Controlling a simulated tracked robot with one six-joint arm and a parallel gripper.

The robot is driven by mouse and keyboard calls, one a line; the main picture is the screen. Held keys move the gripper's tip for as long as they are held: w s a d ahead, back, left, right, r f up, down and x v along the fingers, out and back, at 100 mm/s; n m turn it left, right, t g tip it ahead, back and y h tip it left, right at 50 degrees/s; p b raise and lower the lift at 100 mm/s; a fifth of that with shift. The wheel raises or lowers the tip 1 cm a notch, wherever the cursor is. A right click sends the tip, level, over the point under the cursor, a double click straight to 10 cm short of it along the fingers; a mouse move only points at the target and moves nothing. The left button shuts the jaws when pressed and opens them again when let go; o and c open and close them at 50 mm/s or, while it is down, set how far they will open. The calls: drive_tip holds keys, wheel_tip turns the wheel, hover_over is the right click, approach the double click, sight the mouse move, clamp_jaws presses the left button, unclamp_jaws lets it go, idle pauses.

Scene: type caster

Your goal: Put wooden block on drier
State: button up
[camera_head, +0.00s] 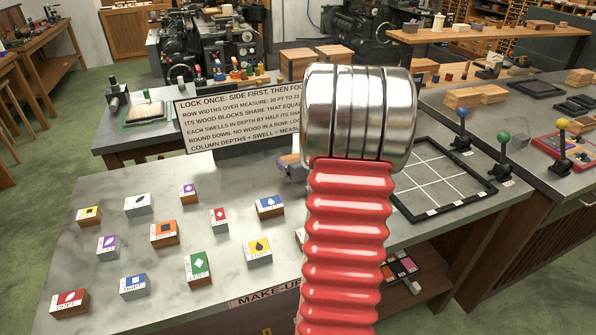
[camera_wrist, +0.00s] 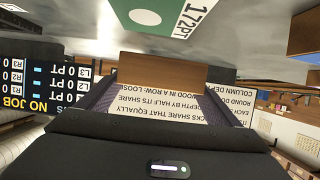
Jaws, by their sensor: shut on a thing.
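In the wrist view my gripper (camera_wrist: 163,98) has its dark fingers closed on a plain brown wooden block (camera_wrist: 163,70). A green face marked 172PT with a white oval (camera_wrist: 160,14) shows just above it; I cannot tell if both are one piece. In the head view my red and chrome arm hides most of the gripper; only a small dark and purple part (camera_head: 292,166) shows left of the arm, in front of the sign. Nothing in view is clearly labelled as the drier, so I cannot tell which thing it is.
Several labelled blocks, one of them green (camera_head: 198,268), stand spaced out on the marble-topped table (camera_head: 110,185). A black gridded frame (camera_head: 425,214) lies right of my arm. A text sign (camera_head: 240,118) stands behind. Knobbed levers (camera_head: 503,143) line the right side.

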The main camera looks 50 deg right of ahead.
drive_tip(key=shift+f, duration=1.85)
drive_tip(key=o, duration=1)
drive_tip(key=shift+f, duration=0.1)
drive_tip(key=shift+o, duration=0.2)
drive_tip(key=v, duration=1)
drive_tip(key=shift+s+r, duration=0.25)
drive_tip(key=shift+v, duration=0.8)
drive_tip(key=shift+a, duration=0.1)
